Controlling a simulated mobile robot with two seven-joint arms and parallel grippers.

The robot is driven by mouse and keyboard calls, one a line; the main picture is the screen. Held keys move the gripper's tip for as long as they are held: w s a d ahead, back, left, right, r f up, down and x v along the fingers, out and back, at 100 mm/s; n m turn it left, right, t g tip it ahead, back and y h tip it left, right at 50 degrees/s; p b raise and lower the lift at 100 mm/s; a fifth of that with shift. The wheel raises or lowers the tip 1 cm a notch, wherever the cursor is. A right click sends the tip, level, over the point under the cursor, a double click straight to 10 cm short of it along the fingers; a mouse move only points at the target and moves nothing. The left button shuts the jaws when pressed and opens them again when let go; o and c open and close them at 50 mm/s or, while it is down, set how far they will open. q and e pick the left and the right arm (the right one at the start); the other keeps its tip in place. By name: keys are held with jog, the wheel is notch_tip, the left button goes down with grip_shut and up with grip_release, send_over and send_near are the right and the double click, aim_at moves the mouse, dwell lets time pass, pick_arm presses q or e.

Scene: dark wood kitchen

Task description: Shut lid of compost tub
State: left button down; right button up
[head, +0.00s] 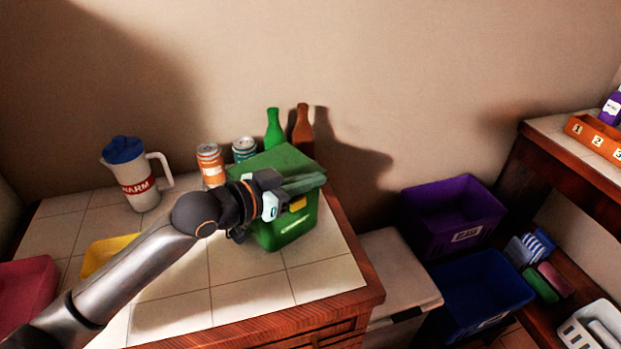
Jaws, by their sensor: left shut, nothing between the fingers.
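The green compost tub (296,229) stands on the tiled counter near its right edge. Its green lid (277,161) lies over the top and looks down or nearly down; I cannot tell if it is fully closed. A yellow latch (298,203) shows on the front. My left gripper (305,184) is shut and empty, at the front edge of the lid, and seems to touch or nearly touch it. My left arm hides the tub's left side. My right gripper is not in view.
Cans (210,163), a green bottle (274,130) and a brown bottle (303,131) stand behind the tub. A jug (141,188) and yellow tray (101,252) are left. Purple (440,225) and blue bins (478,290) are right. Front counter tiles are clear.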

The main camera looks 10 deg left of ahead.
pick_arm(q)
jog(key=s+a+r+p, duration=0.3)
jog(key=s+a+r, duration=0.3)
jog(key=s, duration=0.1)
jog(key=shift+a+r, duration=0.2)
jog(key=shift+a, duration=0.2)
dwell(0.4)
